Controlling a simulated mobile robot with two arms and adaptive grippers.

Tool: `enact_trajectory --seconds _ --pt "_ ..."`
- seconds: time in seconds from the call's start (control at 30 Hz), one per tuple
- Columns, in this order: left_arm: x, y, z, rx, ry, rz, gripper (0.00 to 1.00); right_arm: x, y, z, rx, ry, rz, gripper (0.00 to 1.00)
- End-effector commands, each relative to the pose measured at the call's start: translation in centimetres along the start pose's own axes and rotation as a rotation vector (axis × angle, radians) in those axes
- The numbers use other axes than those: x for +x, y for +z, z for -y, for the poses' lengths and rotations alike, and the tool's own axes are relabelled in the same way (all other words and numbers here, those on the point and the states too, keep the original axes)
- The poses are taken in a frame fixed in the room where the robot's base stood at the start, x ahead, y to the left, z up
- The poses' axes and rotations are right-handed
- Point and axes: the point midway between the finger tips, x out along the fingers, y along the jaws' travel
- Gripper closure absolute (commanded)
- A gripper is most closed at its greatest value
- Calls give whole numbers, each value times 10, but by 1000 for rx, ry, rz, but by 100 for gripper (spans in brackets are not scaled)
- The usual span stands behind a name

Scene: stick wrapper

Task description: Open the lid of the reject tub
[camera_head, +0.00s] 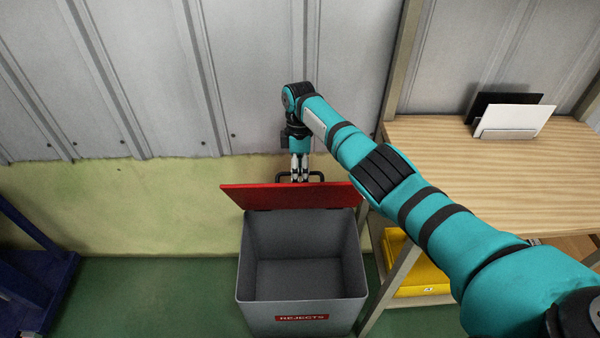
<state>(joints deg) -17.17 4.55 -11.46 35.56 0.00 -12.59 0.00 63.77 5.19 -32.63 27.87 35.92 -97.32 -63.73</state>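The reject tub (302,262) is a grey open box on the green floor, with a red "REJECTS" label (302,318) on its front. Its red lid (290,197) is raised at the tub's back edge, and the inside of the tub shows empty. A dark handle (315,177) sticks out at the lid's far edge. My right gripper (299,177) points down at the handle, behind the lid. The fingers look close together around or beside the handle; I cannot tell whether they grip it. My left gripper is not in view.
A wooden table (480,200) stands at the right, with a white card and black holder (515,120) on it. A yellow box (412,262) sits below. Blue furniture (40,270) stands at the left. A corrugated wall is behind the tub.

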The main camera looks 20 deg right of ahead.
Motion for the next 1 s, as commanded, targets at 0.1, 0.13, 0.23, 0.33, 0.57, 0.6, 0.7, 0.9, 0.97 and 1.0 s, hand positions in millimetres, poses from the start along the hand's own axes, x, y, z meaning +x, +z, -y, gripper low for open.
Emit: enact_trajectory --seconds 0.1,0.13,0.23,0.33,0.57,0.6,0.7,0.9,0.97,1.0 --pt "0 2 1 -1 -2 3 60 -5 -1 0 -1 1 -1 66" --pt "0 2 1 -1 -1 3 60 -7 -1 0 -1 2 -2 66" --pt "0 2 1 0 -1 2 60 -22 -1 -1 -1 4 -2 66" --pt "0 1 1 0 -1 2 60 -42 -1 -1 -1 4 -2 66" --pt "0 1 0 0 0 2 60 -90 0 -1 0 3 -2 66" --pt "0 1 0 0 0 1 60 -97 0 -1 0 3 -1 66" --pt "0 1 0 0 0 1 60 -110 0 0 1 1 0 66" --pt "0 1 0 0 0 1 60 -120 0 0 0 0 0 66" --pt "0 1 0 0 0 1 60 -120 0 0 0 0 0 66" --pt "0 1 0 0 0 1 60 -120 0 0 0 0 0 66"
